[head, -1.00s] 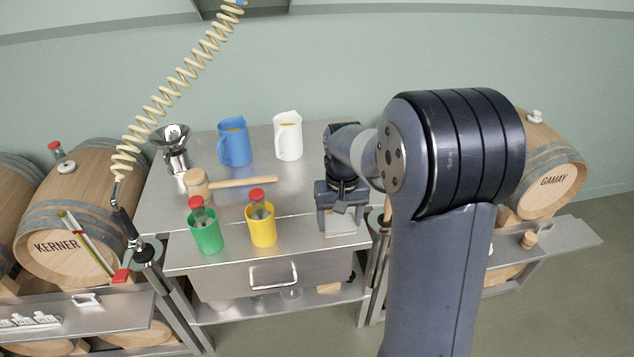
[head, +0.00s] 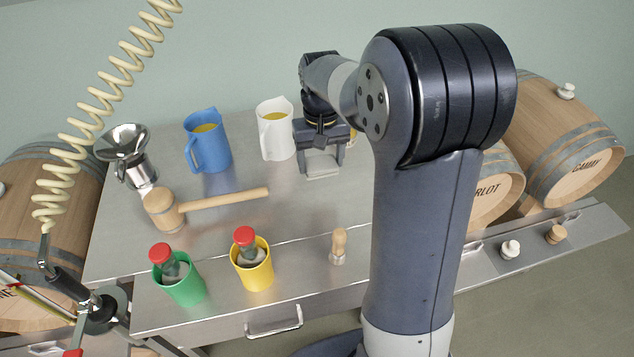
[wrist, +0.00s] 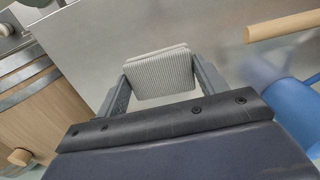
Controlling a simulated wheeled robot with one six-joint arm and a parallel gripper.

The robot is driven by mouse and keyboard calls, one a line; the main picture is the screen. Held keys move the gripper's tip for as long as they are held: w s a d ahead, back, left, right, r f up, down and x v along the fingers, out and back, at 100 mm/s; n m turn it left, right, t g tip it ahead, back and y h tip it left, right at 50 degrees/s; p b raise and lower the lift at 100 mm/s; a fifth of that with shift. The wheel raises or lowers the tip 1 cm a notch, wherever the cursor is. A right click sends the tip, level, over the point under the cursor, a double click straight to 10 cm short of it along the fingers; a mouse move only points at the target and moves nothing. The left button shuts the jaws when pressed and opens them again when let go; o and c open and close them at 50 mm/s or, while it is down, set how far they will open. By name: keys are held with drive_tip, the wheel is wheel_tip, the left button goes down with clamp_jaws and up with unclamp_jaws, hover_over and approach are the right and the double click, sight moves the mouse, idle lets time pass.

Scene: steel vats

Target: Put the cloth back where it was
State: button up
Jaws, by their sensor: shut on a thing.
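The cloth (head: 321,168) is a pale, ribbed, folded pad. It shows between the two fingers in the wrist view (wrist: 160,75). My gripper (head: 321,163) is shut on the cloth at the back right of the steel table (head: 290,210), just right of the white jug. In the wrist view my gripper (wrist: 158,85) has one finger at each side of the cloth. I cannot tell whether the cloth touches the table top.
A white jug (head: 276,138) and a blue jug (head: 212,150) stand at the back. A mallet (head: 165,212) lies mid-table. Green (head: 186,287) and yellow (head: 255,274) cups hold red-capped bottles. A wooden-handled stopper (head: 338,245) stands front right. The table's right middle is clear.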

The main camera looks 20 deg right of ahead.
sight(321, 163)
wheel_tip(321, 163, down, 8)
drive_tip(key=shift+f+p, duration=0.2)
drive_tip(key=shift+p, duration=0.1)
drive_tip(key=shift+f, duration=0.1)
drive_tip(key=o, duration=0.9)
drive_tip(key=shift+s, duration=0.1)
drive_tip(key=shift+o, duration=0.2)
wheel_tip(321, 163, up, 12)
drive_tip(key=shift+r, duration=0.1)
